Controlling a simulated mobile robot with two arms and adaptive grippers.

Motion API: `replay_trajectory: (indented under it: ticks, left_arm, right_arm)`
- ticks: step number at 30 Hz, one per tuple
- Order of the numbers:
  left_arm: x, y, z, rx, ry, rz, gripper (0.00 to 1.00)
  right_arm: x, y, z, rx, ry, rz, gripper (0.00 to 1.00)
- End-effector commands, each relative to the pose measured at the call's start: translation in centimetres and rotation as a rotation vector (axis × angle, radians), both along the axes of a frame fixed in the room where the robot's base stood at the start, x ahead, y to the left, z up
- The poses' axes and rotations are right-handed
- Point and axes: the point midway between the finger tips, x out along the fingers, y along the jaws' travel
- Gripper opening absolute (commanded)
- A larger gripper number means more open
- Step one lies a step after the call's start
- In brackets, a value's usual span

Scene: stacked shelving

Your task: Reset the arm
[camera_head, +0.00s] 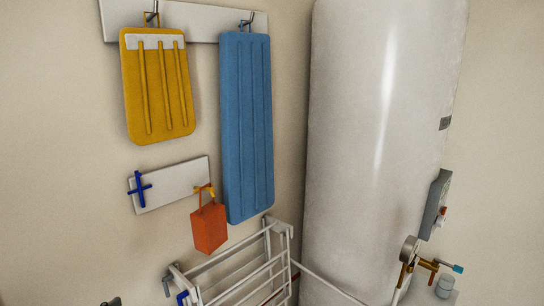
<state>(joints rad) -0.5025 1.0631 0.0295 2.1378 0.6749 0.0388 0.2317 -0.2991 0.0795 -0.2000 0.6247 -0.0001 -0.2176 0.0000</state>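The task names no object, only my arm. Neither of my grippers can be made out in the head view. A small dark piece (112,301) shows at the bottom edge on the left. It is cut off by the frame, and I cannot tell what it belongs to.
A yellow board (150,95) and a long blue board (247,130) hang on the wall. Below, an orange box (209,229) hangs from a plate (175,184). A white folding rack (240,268) and a large white tank (375,130) stand nearby.

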Motion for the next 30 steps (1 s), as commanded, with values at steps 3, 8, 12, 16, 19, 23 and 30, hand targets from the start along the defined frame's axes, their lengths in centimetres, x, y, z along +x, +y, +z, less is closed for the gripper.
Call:
replay_trajectory:
  ticks: [3,8,12,16,19,23,30]
  left_arm:
    - [-0.7,-0.6,-2.1,0.026,0.054,0.02,0.93]
    - [-2.1,-1.4,-5.4,0.077,0.147,0.053,0.93]
    - [-4.0,-2.5,-8.9,0.136,0.259,0.092,0.93]
    - [-6.8,-3.7,-12.7,0.209,0.408,0.142,0.93]
    - [-9.3,-4.6,-15.1,0.264,0.534,0.181,0.93]
    - [-12.8,-5.4,-17.2,0.322,0.695,0.23,0.93]
    - [-18.3,-6.6,-18.8,0.375,0.933,0.285,0.93]
  right_arm:
    - [0.7,0.0,0.0,0.001,-0.009,0.0,0.4]
    - [0.9,0.0,0.0,0.0,-0.011,0.0,0.4]
    - [0.2,0.0,0.0,-0.001,-0.001,0.0,0.4]
    - [-0.9,-0.1,-0.1,-0.001,0.016,0.0,0.4]
    - [-1.2,-0.1,-0.1,-0.003,0.021,0.0,0.4]
    - [-1.0,-0.1,-0.1,-0.002,0.018,0.0,0.4]
    - [-0.5,-0.1,-0.1,-0.001,0.01,0.0,0.4]
